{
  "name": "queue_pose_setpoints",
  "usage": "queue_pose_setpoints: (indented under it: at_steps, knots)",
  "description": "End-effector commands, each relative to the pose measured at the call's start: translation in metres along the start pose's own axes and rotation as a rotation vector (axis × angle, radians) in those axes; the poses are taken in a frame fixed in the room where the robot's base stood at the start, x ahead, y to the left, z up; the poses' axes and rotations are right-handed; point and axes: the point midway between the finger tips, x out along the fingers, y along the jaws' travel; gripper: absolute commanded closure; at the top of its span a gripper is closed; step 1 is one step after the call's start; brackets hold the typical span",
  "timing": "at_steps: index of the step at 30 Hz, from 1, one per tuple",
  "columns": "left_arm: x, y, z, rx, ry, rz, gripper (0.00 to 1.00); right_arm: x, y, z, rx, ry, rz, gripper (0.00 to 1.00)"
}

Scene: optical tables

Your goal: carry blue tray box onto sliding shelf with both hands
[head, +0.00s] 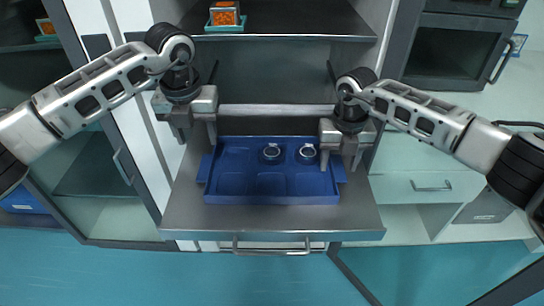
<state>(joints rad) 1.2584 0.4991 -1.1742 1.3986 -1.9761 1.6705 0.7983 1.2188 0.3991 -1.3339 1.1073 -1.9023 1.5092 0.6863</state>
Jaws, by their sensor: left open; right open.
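The blue tray box (240,186) rests on the pulled-out grey metal sliding shelf (190,217). It has several shallow compartments, and two small round metallic items (272,151) and (307,151) sit in its back row. Small tabs stick out at its left and right ends. My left gripper (196,138) is open and empty, above and behind the tray's left end. My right gripper (340,163) is open over the tray's right end, near the right tab. I cannot tell whether it touches the tray.
A shelf above (290,20) holds an orange-filled container (224,14) on a teal tray. Open glass cabinet doors stand on the left. The sliding shelf's front handle (271,250) faces me. A white drawer unit (425,187) stands right. The teal floor in front is clear.

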Motion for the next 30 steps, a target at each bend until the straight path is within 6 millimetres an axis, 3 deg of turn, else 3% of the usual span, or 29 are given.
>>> queue_pose_setpoints:
  at_steps: [4, 11, 24, 30]
  knots:
    - [-0.023, 0.001, 0.000, 0.000, -0.001, 0.000, 0.48, 0.000, 0.000, 0.000, 0.000, 0.000, 0.000, 0.48]
    - [-0.034, 0.001, 0.000, 0.000, 0.002, 0.001, 0.48, -0.009, 0.000, 0.001, 0.000, -0.003, 0.000, 0.48]
    - [-0.034, 0.000, 0.000, 0.000, 0.001, 0.001, 0.48, -0.095, 0.000, 0.001, 0.001, -0.004, 0.000, 0.48]
    - [-0.034, 0.000, 0.000, 0.000, 0.001, 0.001, 0.48, -0.116, 0.000, 0.000, 0.000, -0.001, 0.000, 0.48]
